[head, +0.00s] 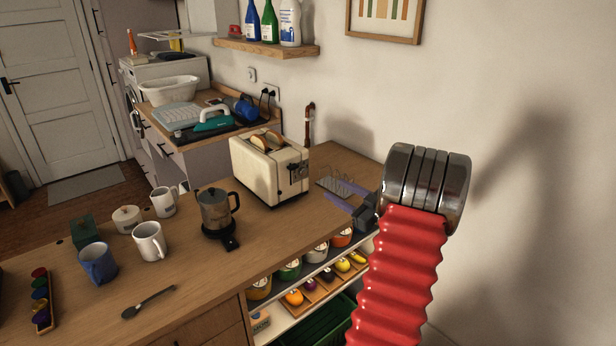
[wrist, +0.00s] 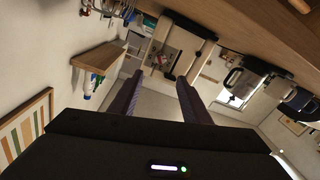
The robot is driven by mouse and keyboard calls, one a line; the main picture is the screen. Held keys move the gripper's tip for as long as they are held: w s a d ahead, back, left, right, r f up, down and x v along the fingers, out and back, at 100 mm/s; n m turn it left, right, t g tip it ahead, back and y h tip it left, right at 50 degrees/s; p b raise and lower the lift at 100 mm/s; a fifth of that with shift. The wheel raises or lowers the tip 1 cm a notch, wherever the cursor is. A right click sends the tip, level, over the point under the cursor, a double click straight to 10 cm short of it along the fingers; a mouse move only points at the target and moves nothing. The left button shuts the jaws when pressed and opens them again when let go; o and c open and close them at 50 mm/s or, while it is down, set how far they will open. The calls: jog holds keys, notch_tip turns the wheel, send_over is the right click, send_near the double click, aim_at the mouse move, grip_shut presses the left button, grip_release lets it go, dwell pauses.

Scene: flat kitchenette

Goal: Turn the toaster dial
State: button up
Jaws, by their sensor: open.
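The cream toaster (head: 262,178) stands on the wooden counter in the head view, with bread slices in its top slots. Its control end faces right, toward my gripper, with dark controls (head: 298,173) on it; the dial is too small to single out. My gripper (head: 331,192) is to the right of that end, apart from it, with its two purple fingers spread and pointing left at it. In the wrist view the toaster (wrist: 180,40) appears tilted beyond the open fingers (wrist: 158,77). Nothing is between the fingers.
A wire rack (head: 338,183) stands on the counter beside my fingers. A shelf with jars (head: 290,268) lies below the counter. The wall is close behind.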

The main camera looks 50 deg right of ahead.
aim_at(304, 173)
jog(key=w, duration=0.4)
jog(key=w+d, duration=0.1)
jog(key=w, duration=0.4)
jog(key=w+d, duration=0.1)
jog(key=w, duration=0.3)
jog(key=shift+w, duration=0.35)
jog(key=shift+c, duration=0.4)
jog(key=c, duration=0.9)
jog(key=shift+c, duration=0.3)
